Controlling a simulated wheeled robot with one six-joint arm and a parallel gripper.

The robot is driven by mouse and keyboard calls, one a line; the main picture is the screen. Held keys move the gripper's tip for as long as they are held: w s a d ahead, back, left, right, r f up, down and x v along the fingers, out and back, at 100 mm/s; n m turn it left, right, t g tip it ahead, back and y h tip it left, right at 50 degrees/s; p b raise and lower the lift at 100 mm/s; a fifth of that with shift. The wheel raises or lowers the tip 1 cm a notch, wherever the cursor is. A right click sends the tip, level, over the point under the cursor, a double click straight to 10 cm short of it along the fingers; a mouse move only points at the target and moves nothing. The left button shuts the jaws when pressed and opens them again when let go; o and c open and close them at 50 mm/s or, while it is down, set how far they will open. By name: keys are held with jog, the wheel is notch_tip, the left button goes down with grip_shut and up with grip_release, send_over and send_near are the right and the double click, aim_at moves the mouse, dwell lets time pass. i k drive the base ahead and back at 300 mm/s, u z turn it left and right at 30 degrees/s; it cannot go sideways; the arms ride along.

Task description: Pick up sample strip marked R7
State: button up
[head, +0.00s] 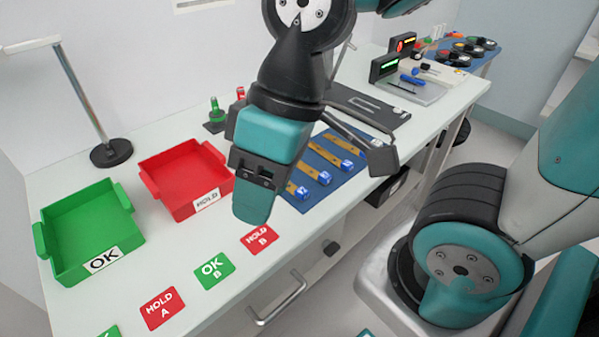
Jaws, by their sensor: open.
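Several sample strips lie on a blue mat (354,166) on the white bench. They are tan with blue labelled ends. The near strip (298,188), the middle strip (321,172) and the far strip (345,158) show from left to right. Their marks are too small to read surely, so I cannot tell which is R7. My gripper (254,205), teal and black, hangs over the bench just left of the strips, open, with nothing seen in it.
A green OK tray (123,211) and a red HOLD tray (160,199) stand at left. Flat HOLD and OK cards (214,271) line the front edge. A lamp (111,152) stands behind. A black plate (375,103) and a grey tray (425,92) lie at the far end.

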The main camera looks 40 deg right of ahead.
aim_at(324, 178)
jog(key=k, duration=1.25)
jog(key=z, duration=1)
jog(key=i, duration=1.5)
jog(key=u, duration=0.6)
